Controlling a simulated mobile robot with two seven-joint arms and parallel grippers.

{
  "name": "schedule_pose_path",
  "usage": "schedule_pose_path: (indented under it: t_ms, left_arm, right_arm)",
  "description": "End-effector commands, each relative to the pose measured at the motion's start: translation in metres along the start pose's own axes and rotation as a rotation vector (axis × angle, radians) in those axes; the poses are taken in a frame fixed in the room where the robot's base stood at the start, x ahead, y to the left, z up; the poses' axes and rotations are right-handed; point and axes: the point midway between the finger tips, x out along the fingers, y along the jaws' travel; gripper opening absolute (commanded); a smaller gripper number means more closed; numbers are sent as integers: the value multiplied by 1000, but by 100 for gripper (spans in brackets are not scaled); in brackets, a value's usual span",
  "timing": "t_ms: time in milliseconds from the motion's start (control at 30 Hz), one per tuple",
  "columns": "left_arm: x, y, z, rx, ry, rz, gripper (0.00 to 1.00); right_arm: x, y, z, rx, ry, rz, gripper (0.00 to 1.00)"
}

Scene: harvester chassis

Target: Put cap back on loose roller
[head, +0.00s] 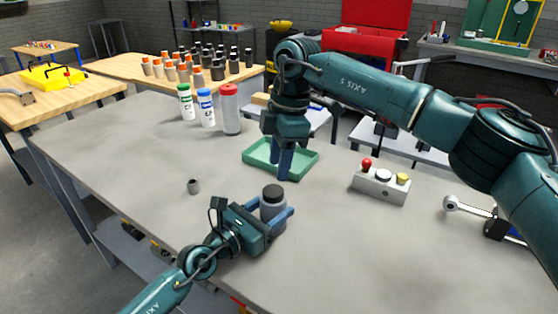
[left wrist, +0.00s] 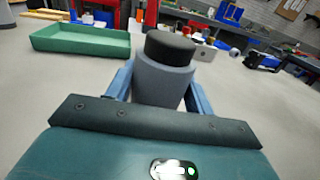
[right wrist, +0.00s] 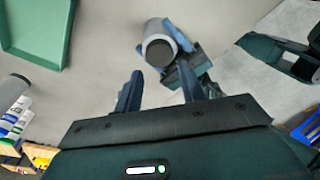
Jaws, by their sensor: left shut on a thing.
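A grey roller (head: 272,211) with a dark cap-like top (head: 273,192) stands upright near the front of the grey table. My left gripper (head: 275,214) is shut around its body from the side. In the left wrist view the grey body (left wrist: 162,82) sits between the fingers and the black top (left wrist: 170,47) rests on it. My right gripper (head: 284,172) points down beside the green tray, behind the roller. In the right wrist view my right gripper (right wrist: 158,90) is open and empty, with the roller's dark end (right wrist: 159,51) beyond its fingers. Whether the roller touches the table is unclear.
A green tray (head: 257,165) lies behind the roller. Bottles with green, blue and red (head: 229,90) caps stand farther back. A button box (head: 380,187) is at the right. The table's left part is clear.

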Motion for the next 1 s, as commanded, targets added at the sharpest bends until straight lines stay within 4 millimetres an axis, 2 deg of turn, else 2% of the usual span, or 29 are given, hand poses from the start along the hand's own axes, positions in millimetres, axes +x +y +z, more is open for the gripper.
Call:
schedule_pose_path:
  t_ms: [300, 500, 700, 967, 1000]
  left_arm:
    - [0, 0, 0, 0, 0, 0, 12]
    - [0, 0, 0, 0, 0, -1, 12]
    - [0, 0, 0, -1, 1, -1, 12]
    - [0, 0, 0, -1, 1, -1, 12]
    - [0, 0, 0, -1, 1, -1, 53]
  right_arm:
    - [-64, 0, -1, -1, 1, 5, 40]
    - [-99, 0, -1, 0, 1, 3, 40]
    - [-113, 0, 0, 0, 1, 1, 40]
    - [-114, 0, 0, -1, 1, 0, 40]
    - [-114, 0, 0, -1, 1, 0, 40]
